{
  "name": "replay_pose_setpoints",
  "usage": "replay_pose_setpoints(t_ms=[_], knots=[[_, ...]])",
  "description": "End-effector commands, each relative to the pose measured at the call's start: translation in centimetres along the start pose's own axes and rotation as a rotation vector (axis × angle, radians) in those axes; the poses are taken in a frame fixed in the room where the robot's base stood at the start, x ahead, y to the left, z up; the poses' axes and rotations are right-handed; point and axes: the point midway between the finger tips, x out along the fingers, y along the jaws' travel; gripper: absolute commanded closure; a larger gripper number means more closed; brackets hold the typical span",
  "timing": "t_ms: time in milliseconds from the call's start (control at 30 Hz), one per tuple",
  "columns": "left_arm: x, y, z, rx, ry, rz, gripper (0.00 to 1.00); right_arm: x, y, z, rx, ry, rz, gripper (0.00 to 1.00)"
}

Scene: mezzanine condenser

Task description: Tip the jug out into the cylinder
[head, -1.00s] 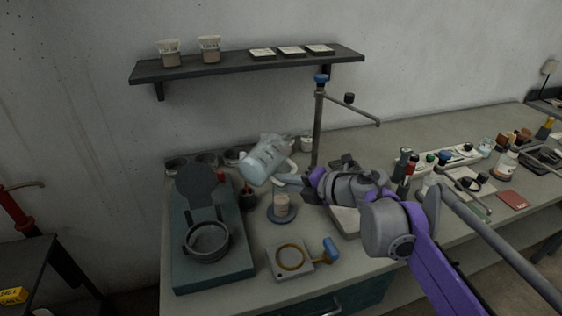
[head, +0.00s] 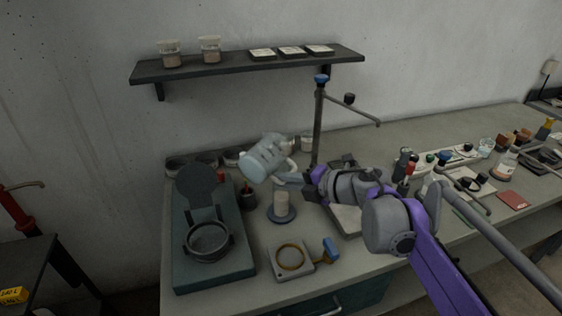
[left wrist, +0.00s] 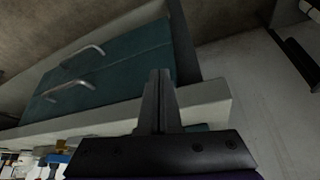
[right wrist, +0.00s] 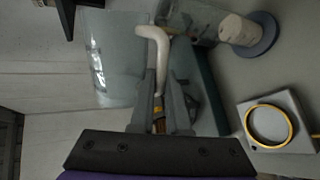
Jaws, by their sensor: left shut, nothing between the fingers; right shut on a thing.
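The jug (head: 264,158) is a clear, pale vessel, steeply tilted above the bench in the head view. My right gripper (head: 286,180) is shut on its handle. In the right wrist view the jug (right wrist: 115,60) and its white handle (right wrist: 153,38) fill the space beyond the fingers. The cylinder (head: 281,204) stands upright on a round blue base below the jug, with pale contents inside. It also shows in the right wrist view (right wrist: 238,28). The jug's mouth and any stream are hard to make out. My left gripper (left wrist: 158,78) is shut and empty, seen only in the left wrist view.
A teal device with a round pan (head: 208,241) stands left of the cylinder. A grey plate with a yellow ring (head: 290,257) lies in front. A stand with a blue top (head: 318,120) rises behind. A shelf (head: 250,66) hangs above. Bottles crowd the bench at right.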

Motion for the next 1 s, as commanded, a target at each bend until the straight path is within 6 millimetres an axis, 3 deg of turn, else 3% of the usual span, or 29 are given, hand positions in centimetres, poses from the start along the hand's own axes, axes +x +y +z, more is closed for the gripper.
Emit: replay_pose_setpoints(t_ms=[1000], knots=[[-0.14,0.0,-0.1,0.0,0.001,0.0,1.0,-0.11,0.27,0.05,0.04,0.015,0.011,1.0]])
